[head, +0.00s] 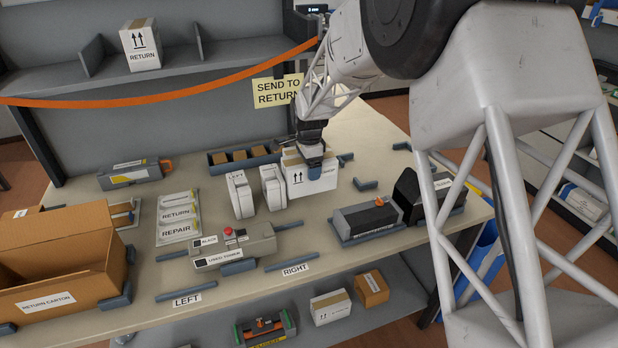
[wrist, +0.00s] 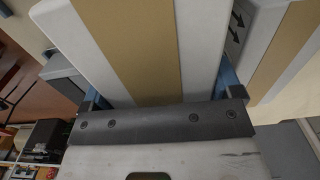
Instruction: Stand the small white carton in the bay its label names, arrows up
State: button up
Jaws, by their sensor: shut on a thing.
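My gripper (head: 316,168) is shut on a white carton (head: 298,190) with brown tape across its top, over the back right-centre of the table. In the head view the carton is upright, with black arrows pointing up and partly covered lettering beside a blue finger. I cannot tell whether its base touches the table. In the wrist view the carton (wrist: 195,40) lies between the fingers (wrist: 160,95). Another white surface with arrows and tape (wrist: 275,65) shows just to the right; I cannot tell whether it is a separate carton.
A white RETURN carton (head: 140,45) stands arrows up on the upper shelf (head: 60,75), between dividers, behind an orange strap (head: 150,99). A yellow SEND TO RETURN note (head: 277,92) hangs nearby.

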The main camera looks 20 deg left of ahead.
jog(key=shift+f, duration=0.1)
jog(key=shift+f, duration=2.15)
jog(key=shift+f, duration=0.1)
jog(key=o, duration=1)
jog(key=shift+c, duration=0.2)
notch_tip(320, 180, up, 12)
jog(key=shift+r, duration=0.1)
